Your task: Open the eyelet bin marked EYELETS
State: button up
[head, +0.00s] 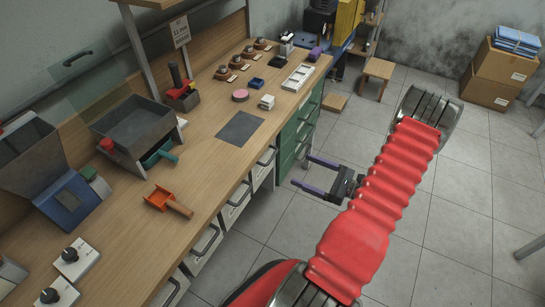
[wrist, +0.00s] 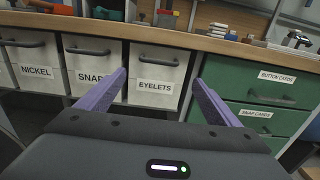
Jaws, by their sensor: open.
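The eyelet bin (wrist: 154,90) is a white tilt-front bin under the bench with a dark bar handle across its top and an EYELETS label. In the wrist view it stands between my two purple fingers and looks closed. In the head view my gripper (head: 313,175) is open and empty, in front of the bench's lower front. In the wrist view my gripper (wrist: 160,82) points at the bin, with the fingertips spread to either side of it. How far the fingertips are from the bin front is hard to tell.
The SNAPS bin (wrist: 92,68) and NICKEL bin (wrist: 35,62) are to the left. Green drawers (wrist: 250,85) labelled BUTTON CARDS and SNAP CARDS are close on the right. The wooden bench top (head: 205,150) overhangs above. The tiled floor (head: 460,220) is clear.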

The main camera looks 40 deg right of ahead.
aim_at(273, 155)
jog(key=x, duration=1.3)
jog(key=shift+w, duration=0.35)
jog(key=shift+c, duration=0.6)
jog(key=c, duration=1.1)
